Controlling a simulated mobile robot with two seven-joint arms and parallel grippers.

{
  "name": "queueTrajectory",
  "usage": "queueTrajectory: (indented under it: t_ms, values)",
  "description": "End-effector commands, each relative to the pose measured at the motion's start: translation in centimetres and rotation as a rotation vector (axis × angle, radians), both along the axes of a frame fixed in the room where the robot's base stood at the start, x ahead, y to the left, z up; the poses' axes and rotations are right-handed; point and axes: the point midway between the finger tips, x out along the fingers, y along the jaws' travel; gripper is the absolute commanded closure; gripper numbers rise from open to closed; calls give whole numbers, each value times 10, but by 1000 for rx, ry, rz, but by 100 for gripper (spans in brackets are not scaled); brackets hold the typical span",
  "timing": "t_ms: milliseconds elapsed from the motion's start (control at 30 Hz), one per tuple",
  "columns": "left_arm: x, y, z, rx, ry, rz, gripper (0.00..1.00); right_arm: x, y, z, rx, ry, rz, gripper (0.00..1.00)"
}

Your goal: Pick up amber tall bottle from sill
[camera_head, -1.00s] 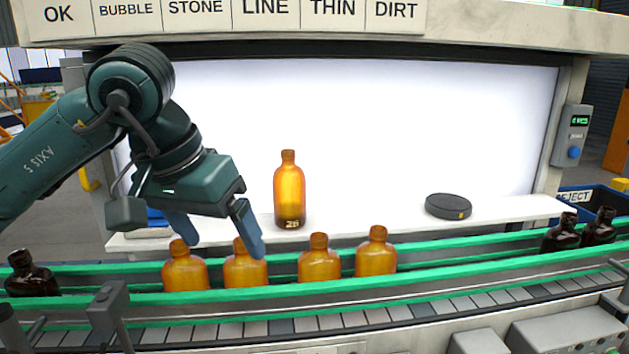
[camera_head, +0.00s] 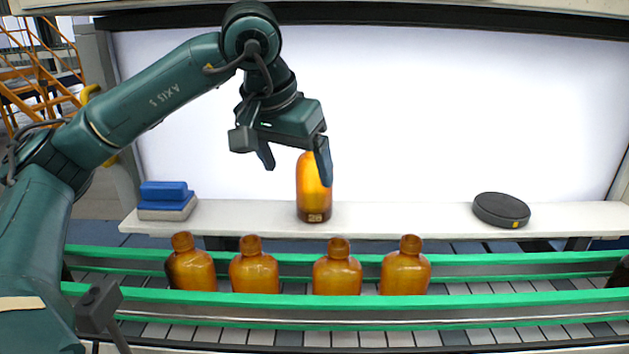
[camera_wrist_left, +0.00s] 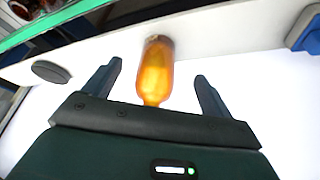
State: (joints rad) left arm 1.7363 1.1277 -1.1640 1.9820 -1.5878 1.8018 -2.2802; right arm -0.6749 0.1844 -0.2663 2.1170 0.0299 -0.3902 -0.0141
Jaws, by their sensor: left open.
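The amber tall bottle (camera_head: 313,190) stands upright on the white sill (camera_head: 400,217) in front of the bright panel. My left gripper (camera_head: 295,163) is open, at the height of the bottle's upper part; its right finger hides part of the bottle's top. In the left wrist view the bottle (camera_wrist_left: 156,72) lies between the two spread fingers of the gripper (camera_wrist_left: 157,85), with gaps on both sides, its neck toward the palm. No contact shows. My right gripper is not in view.
Several shorter amber bottles (camera_head: 254,267) stand on the conveyor between green rails (camera_head: 480,258) below the sill. A black round puck (camera_head: 501,209) lies on the sill at right, a blue and grey block (camera_head: 167,200) at left. The sill beside the bottle is clear.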

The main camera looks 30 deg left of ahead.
Motion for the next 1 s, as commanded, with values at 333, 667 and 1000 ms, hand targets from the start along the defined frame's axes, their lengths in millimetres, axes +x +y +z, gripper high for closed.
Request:
queueTrajectory:
  t_ms: [333,667,1000]
  values:
    - [45,2,-13,3,4,1,16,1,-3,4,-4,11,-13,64]
    - [51,2,-29,1,-1,0,16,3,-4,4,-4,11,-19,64]
    - [51,2,-28,1,-1,0,36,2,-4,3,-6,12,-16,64]
